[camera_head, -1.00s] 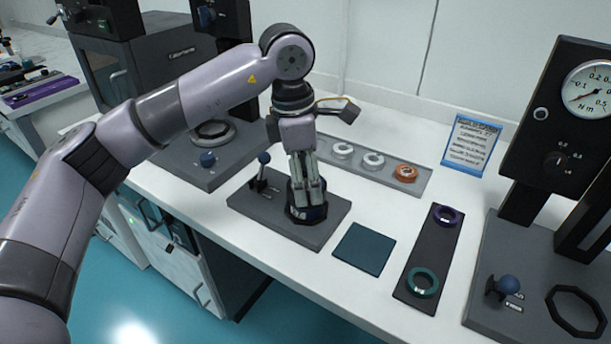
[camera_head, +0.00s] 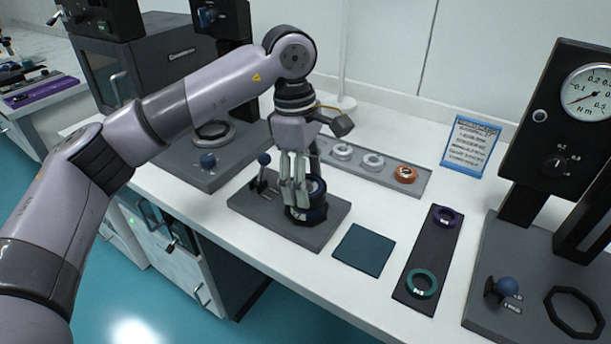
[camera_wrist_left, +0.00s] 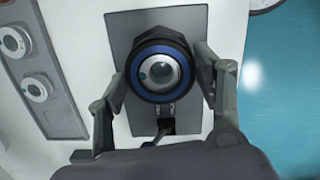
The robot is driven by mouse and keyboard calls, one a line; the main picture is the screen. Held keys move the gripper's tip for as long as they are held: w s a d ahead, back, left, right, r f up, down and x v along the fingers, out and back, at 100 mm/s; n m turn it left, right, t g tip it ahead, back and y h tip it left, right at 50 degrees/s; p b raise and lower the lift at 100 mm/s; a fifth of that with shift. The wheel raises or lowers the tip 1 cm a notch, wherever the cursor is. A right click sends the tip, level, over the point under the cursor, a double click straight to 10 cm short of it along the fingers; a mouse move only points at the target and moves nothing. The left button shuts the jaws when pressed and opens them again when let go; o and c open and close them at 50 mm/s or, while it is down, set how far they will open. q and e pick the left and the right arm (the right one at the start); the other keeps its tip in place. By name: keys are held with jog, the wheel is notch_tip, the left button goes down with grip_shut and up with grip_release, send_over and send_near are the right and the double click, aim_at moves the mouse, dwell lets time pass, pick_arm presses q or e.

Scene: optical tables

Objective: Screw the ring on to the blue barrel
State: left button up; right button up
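The blue barrel (camera_head: 311,213) stands upright on a dark grey plate (camera_head: 327,232), its lower part partly behind my left fingers. In the left wrist view its round top shows a dark rim with a blue band (camera_wrist_left: 136,68) around a glassy centre. I cannot tell clearly where ring and barrel meet. My left gripper (camera_head: 300,186) points down over it. In the wrist view its fingers (camera_wrist_left: 163,75) stand on opposite sides of the round top, looking open with little clearance; contact is unclear. My right gripper is not in view.
A small blue-knobbed lever (camera_head: 264,160) stands left of the barrel. Behind lies a grey tray (camera_head: 422,186) with two pale rings and an orange ring (camera_head: 405,175). To the right are a teal mat (camera_head: 364,250), a dark strip (camera_head: 428,250) with purple and teal rings, and a gauge stand (camera_head: 528,150).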

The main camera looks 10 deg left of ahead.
pick_arm(q)
jog(key=o, duration=0.5)
jog(key=shift+c, duration=0.2)
jog(key=shift+r, duration=0.2)
jog(key=r, duration=0.5)
jog(key=a+r, duration=0.1)
jog(key=r, duration=0.1)
jog(key=shift+r, duration=0.3)
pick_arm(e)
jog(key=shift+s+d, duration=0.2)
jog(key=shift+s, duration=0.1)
